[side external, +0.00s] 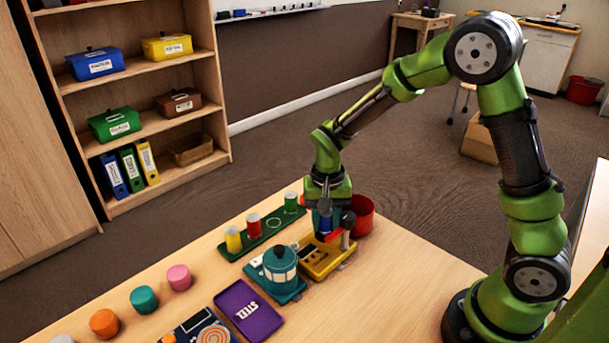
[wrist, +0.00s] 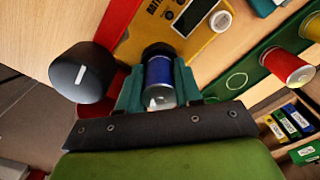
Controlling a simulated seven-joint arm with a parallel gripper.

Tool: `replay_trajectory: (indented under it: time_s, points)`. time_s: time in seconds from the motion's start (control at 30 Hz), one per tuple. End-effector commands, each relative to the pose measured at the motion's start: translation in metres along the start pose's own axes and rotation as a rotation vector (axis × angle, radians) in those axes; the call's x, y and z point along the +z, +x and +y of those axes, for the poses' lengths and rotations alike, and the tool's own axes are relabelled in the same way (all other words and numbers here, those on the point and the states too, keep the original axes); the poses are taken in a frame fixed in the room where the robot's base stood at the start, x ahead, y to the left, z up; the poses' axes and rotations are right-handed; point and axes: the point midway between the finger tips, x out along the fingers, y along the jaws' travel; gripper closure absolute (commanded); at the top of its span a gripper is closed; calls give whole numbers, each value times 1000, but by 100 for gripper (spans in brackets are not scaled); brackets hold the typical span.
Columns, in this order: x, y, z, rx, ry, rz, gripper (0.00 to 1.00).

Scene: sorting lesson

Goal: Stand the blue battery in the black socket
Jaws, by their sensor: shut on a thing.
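The blue battery (wrist: 159,82) is upright between the two teal fingers of my gripper (wrist: 158,92). The battery also shows in the side view (side external: 324,223), low over the yellow device (side external: 318,268). My gripper is shut on it from above. The black socket (wrist: 158,48) shows just beyond the battery's lower end in the wrist view. The battery lines up with it, but I cannot tell whether its end is inside. In the side view the socket is hidden by my gripper and the battery.
A black-topped knob (wrist: 84,72) stands close beside my gripper, with a red container (side external: 361,216) behind. A green rack (side external: 254,244) holds yellow, red and green cylinders, with one empty ring. A teal canister (side external: 280,265) stands in front of the yellow device.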

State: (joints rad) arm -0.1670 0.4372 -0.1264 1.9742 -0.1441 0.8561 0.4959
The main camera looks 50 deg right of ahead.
Motion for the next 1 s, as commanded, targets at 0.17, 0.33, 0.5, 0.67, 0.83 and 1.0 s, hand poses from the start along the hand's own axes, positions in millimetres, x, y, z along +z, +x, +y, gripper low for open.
replay_trajectory:
  time_s: [0.17, 0.33, 0.5, 0.67, 0.83, 1.0]
  points:
    - [0, 4, 0, 0, 0, 1, 100]
    - [0, 6, 0, -1, 0, 1, 60]
    - [0, 6, 0, 0, 0, 1, 55]
    - [0, 5, 0, 0, 0, 1, 55]
    - [0, -6, 0, -2, -2, 2, 55]
    - [0, -20, 0, -2, 0, 2, 55]
